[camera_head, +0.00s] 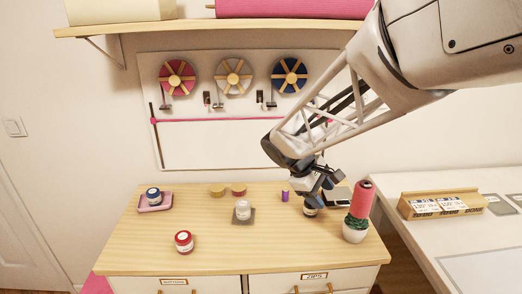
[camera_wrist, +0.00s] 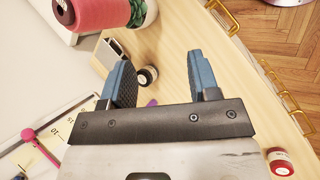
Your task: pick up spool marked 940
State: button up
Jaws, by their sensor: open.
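Several small spools stand on the wooden dresser top; the number 940 cannot be read on any of them. A spool with a dark top and white label (camera_head: 310,211) is directly below my gripper (camera_head: 316,198), partly hidden by it. In the wrist view this spool (camera_wrist: 148,76) shows between my open fingers (camera_wrist: 158,60), nearer the left one, with nothing held. A red spool (camera_head: 184,242) stands at the front left, and also shows in the wrist view (camera_wrist: 280,161). A white spool (camera_head: 243,210) sits on a grey square. A blue spool (camera_head: 153,195) sits on a pink tray.
A red thread cone (camera_head: 363,200) stands above a small cactus in a white pot (camera_head: 355,231), close right of my gripper. A purple item (camera_head: 285,195) is just to its left. The dresser's front middle (camera_head: 250,252) is clear.

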jog(key=w+a+f+n+t+h, duration=0.1)
jog(key=w+a+f+n+h, duration=0.15)
jog(key=w, duration=0.35)
jog(key=w+a+f+n+h, duration=0.1)
jog(key=w+f+n, duration=0.25)
jog(key=w, duration=0.35)
jog(key=n+t+h, duration=0.3)
jog(key=n, duration=0.2)
send_near(284, 190)
jog(key=x, duration=0.5)
jog(key=shift+w, duration=0.2)
jog(key=shift+f+g, duration=0.1)
jog(key=shift+g, duration=0.2)
jog(key=shift+x, duration=1.2)
jog(key=shift+d, duration=0.1)
jog(key=shift+x, duration=2.55)
jog(key=shift+w, duration=0.15)
jog(key=c, duration=1)
